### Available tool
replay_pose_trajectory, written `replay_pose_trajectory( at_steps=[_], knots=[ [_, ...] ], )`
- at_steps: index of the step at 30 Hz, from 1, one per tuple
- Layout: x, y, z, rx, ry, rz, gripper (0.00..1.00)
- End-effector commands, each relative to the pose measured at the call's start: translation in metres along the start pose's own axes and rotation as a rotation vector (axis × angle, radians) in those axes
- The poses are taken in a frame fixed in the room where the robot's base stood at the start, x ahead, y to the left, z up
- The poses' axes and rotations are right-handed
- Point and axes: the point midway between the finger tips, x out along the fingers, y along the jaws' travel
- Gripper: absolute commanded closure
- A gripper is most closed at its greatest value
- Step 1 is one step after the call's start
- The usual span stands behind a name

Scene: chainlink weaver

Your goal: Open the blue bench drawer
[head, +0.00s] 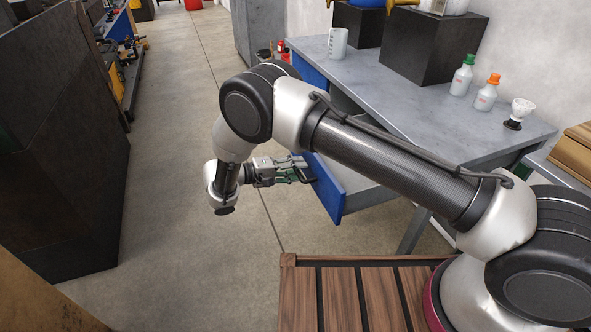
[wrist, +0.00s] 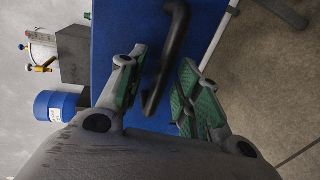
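The blue bench drawer (head: 328,191) stands pulled out from under the grey bench (head: 400,75), with its pale tray showing behind the blue front. Its blue front also fills the upper middle of the wrist view (wrist: 112,25). A black bar handle (wrist: 172,55) is on that front. My gripper (head: 303,170) is at the drawer front in the head view. In the wrist view my gripper (wrist: 163,62) has its green-padded fingers spread, one on each side of the handle, with gaps showing. The handle is mostly hidden in the head view.
White bottles with a green cap (head: 462,77) and an orange cap (head: 486,95) and a white mug (head: 338,43) stand on the bench, beside a black box (head: 430,50). A slatted wooden surface (head: 345,297) is in front. The concrete floor left of the drawer is clear.

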Motion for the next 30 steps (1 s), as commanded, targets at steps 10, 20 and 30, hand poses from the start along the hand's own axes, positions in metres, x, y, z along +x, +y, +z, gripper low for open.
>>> replay_pose_trajectory(
  at_steps=[10, 20, 30],
  knots=[
    [-0.029, 0.000, 0.000, 0.001, 0.003, -0.001, 0.66],
    [-0.099, -0.001, 0.000, 0.000, 0.002, -0.001, 0.66],
    [-0.121, 0.000, 0.000, -0.001, 0.000, 0.000, 0.66]
  ],
)
